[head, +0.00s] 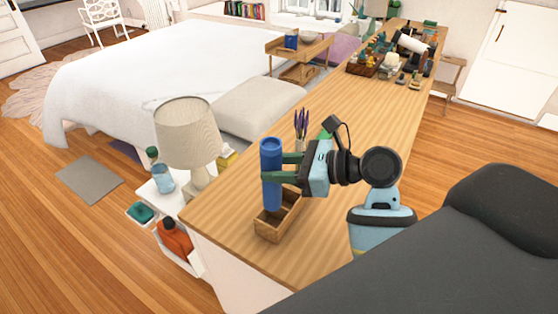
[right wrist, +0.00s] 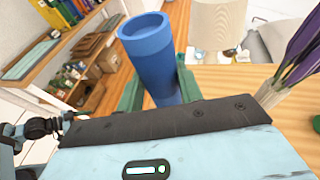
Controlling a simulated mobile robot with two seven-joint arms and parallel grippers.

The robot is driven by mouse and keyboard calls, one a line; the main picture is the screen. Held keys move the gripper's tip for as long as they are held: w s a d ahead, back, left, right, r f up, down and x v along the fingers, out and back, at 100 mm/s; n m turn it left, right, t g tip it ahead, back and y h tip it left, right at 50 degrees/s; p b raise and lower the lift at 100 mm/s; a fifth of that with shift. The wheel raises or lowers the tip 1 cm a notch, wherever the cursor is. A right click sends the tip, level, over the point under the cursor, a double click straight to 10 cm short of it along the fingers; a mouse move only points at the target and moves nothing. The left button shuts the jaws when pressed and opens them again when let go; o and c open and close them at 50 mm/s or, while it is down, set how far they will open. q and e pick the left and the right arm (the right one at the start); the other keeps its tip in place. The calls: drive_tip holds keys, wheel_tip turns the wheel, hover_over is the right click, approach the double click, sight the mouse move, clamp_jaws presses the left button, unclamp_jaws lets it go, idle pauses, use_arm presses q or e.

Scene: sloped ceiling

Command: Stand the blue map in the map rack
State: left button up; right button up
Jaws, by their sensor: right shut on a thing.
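The blue map (head: 271,175) is a rolled tube, held upright in the head view; its open top end shows in the right wrist view (right wrist: 150,55). My right gripper (head: 284,167) is shut on its middle from the right side, with green fingers on either side of it. The map rack (head: 266,233) is a small wooden box with open compartments near the close end of the long table. The map's lower end overlaps the rack's far part in the head view; I cannot tell whether it is inside or just above.
A vase with purple flowers (head: 299,124) stands just behind the map on the long wooden table (head: 350,125). A lamp (head: 187,135) stands on a white side table to the left. Several small items crowd the table's far end; its middle is clear.

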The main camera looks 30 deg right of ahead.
sight(279, 206)
drive_tip(key=shift+f+b, duration=0.45)
drive_tip(key=shift+f, duration=3.75)
drive_tip(key=o, duration=1)
drive_tip(key=shift+o, duration=0.2)
drive_tip(key=v, duration=0.8)
drive_tip(key=shift+f, duration=0.1)
